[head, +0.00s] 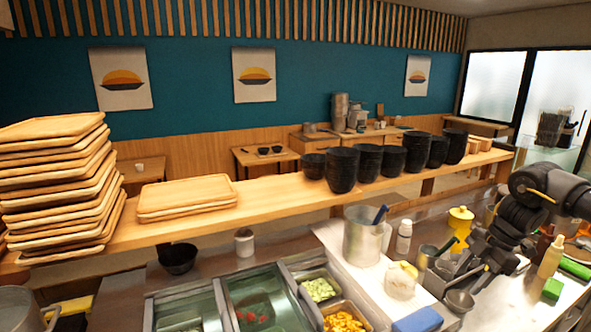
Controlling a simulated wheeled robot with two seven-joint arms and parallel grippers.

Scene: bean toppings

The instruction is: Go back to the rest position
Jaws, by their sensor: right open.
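My right arm comes in from the right edge, and its dark right gripper (476,266) points down and left over the counter. The gripper is open. A small metal ladle (460,301) lies just below it, and a grey metal container (440,277) is beside it; I cannot tell whether the fingers touch either one. My left gripper is not in view.
A steel pot (362,236), a white bottle (404,236) and a yellow bottle (459,224) stand left of the right gripper. Topping trays (288,268) sit in front. A wooden shelf (275,202) behind carries stacked black bowls (343,169) and wooden trays (55,185).

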